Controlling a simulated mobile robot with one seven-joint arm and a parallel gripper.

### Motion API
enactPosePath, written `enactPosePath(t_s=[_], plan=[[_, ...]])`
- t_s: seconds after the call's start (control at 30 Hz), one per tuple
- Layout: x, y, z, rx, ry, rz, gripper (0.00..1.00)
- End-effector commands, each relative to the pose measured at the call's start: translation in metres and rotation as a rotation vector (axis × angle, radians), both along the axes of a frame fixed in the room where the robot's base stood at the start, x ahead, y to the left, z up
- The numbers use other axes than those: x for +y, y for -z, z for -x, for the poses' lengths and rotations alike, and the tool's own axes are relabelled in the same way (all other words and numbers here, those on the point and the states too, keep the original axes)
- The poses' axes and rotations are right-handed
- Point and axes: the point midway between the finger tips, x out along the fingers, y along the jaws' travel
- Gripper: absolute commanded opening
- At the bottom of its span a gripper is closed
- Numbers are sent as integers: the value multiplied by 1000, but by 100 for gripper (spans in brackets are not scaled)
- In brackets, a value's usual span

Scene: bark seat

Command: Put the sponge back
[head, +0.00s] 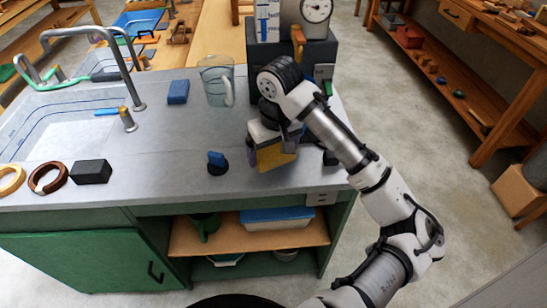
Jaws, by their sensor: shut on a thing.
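My gripper (274,150) is over the right part of the grey counter, pointing down. It is shut on a yellow block that looks like the sponge (275,157), with a finger on either side. The upper part of the sponge is hidden by the gripper. I cannot tell whether its lower edge touches the counter. The sink (60,125) with its tall curved tap (128,65) is at the left of the counter.
A small black piece with a blue top (216,162) stands just left of my gripper. A blue block (178,92) and a clear jug (217,82) stand behind. A black block (91,172) and two rings are front left. A dark machine with a dial (316,12) stands behind my gripper.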

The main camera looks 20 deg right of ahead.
Motion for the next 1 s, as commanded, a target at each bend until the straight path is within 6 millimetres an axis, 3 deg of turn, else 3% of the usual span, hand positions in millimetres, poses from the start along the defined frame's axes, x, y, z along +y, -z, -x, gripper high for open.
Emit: enactPosePath(t_s=[0.2, 0.63, 0.67, 0.7, 1.0], plan=[[0, 30, 1, 1, 0, -1, 65], [0, 38, 0, 0, 0, -2, 65], [0, 36, 0, 0, 0, -1, 94], [0, 36, 0, 0, 0, -1, 99], [0, 31, 0, 0, 0, 0, 100]])
